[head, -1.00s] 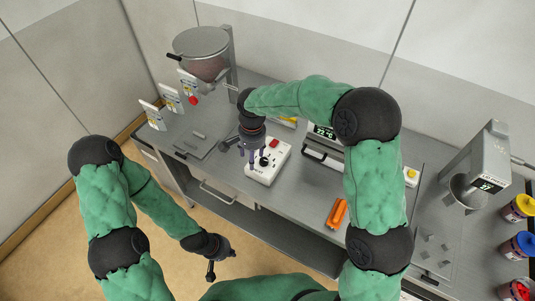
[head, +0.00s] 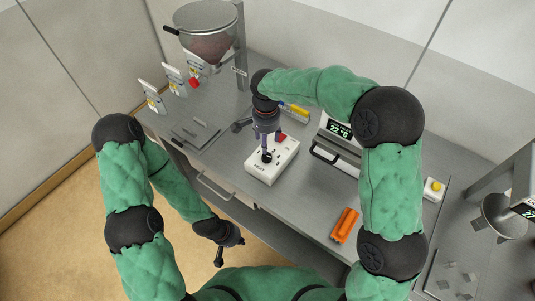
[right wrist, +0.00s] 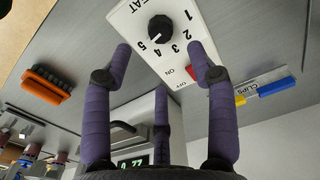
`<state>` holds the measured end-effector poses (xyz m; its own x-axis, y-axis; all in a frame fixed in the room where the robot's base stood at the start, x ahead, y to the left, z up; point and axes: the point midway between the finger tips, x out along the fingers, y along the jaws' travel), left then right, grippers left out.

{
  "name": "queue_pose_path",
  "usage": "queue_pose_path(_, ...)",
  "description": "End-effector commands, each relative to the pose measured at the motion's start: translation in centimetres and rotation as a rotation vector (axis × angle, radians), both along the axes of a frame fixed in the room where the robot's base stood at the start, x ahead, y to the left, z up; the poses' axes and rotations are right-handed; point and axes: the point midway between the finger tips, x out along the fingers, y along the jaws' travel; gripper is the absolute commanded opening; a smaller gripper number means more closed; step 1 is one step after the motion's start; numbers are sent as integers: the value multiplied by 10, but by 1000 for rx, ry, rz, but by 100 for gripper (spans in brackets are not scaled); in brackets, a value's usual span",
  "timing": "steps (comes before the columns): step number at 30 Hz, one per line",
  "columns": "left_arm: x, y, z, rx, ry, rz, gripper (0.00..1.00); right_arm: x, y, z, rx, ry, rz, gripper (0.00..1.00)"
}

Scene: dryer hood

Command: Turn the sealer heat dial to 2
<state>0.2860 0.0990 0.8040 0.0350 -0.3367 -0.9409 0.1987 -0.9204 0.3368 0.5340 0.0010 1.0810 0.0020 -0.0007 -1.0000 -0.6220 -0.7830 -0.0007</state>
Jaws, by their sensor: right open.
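The white sealer box (head: 260,172) lies on the grey bench, with a black heat dial (head: 267,157) on its top. In the right wrist view the dial (right wrist: 160,28) has numbers 1 to 5 around it. Its light mark seems to point toward 5, though it is small. A red switch (right wrist: 191,72) sits beside the numbers. My right gripper (head: 267,140) points down over the box. Its purple fingers (right wrist: 159,60) are spread and empty, with the dial between and beyond the tips. My left gripper (head: 229,252) hangs off the bench front, fingers apart and empty.
An orange brush-like block (head: 345,225) lies right of the box; it also shows in the right wrist view (right wrist: 46,85). A device with a display (head: 338,130) and a yellow-and-blue clips holder (right wrist: 265,88) stand close by. A hopper (head: 208,35) stands at back left.

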Motion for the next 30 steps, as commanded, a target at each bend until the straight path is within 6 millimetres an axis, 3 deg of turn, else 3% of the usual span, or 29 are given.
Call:
queue_pose_path(6,0,0,-5,0,0,0,0,-1,-1,-42,-1,3,-1,58)
queue_pose_path(12,0,0,-7,0,0,0,0,-1,0,-71,0,3,0,58)
queue_pose_path(18,0,0,-8,0,0,0,0,0,0,-85,1,1,-1,58)
queue_pose_path(27,0,0,-8,0,0,0,0,0,0,-87,1,1,-1,58)
queue_pose_path(28,0,0,-8,0,0,0,0,0,0,-87,1,1,-1,55)
queue_pose_path(30,0,0,-8,0,0,0,0,0,0,-87,1,1,-1,35)
